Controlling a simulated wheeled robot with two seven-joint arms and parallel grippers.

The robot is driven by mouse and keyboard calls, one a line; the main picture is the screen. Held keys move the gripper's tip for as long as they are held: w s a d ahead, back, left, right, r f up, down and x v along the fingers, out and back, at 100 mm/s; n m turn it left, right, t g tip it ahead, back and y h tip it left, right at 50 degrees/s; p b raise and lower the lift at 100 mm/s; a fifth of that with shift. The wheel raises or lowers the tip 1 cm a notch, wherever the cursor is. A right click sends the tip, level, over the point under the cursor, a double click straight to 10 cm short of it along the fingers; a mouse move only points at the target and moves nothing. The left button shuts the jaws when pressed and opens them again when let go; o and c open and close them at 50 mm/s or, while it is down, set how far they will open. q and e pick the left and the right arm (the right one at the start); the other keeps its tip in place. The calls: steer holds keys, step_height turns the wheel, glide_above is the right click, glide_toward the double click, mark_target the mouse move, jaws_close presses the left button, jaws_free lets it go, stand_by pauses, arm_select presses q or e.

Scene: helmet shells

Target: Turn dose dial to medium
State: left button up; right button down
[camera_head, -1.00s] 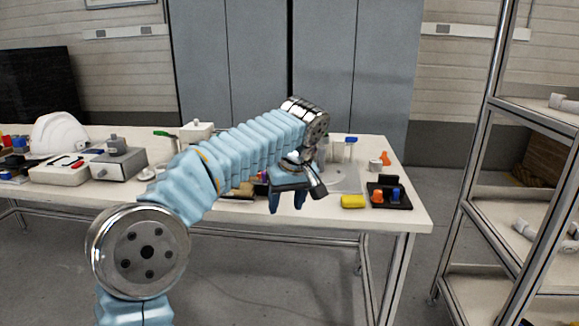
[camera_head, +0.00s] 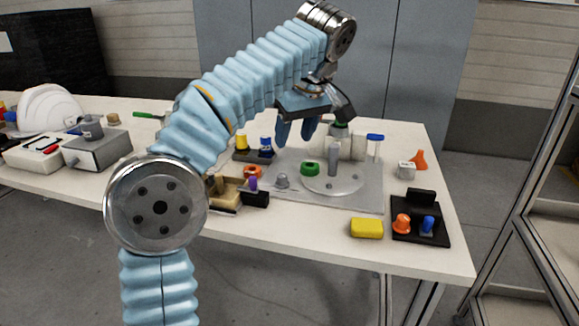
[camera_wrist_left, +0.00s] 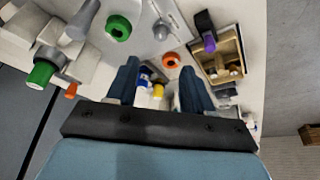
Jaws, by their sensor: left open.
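No readable dose marking shows. A grey box with a round grey knob (camera_head: 91,127) on top stands at the left of the table; I cannot tell whether this is the dose dial, or read its setting. A grey plate (camera_head: 370,200) in the middle carries a round disc (camera_head: 345,183) with an upright grey post. My left gripper (camera_head: 295,136) is open and empty above the table, behind and left of that post in the head view. Its two blue fingers (camera_wrist_left: 158,68) are apart in the left wrist view, with yellow and blue pieces visible beyond them. My right gripper is not in view.
A green ring (camera_head: 310,168) lies on the plate. A tan tray (camera_head: 222,192), a yellow block (camera_head: 367,228) and a black holder with orange and blue knobs (camera_head: 420,238) are near the front. A white helmet (camera_head: 48,108) stands at left. A shelf rack (camera_head: 530,230) is at right.

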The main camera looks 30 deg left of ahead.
mark_target(282, 175)
arm_select(q)
steer(key=b+x, duration=0.1)
steer(key=x, duration=1.1)
steer(key=shift+f, duration=0.4)
jaws_close()
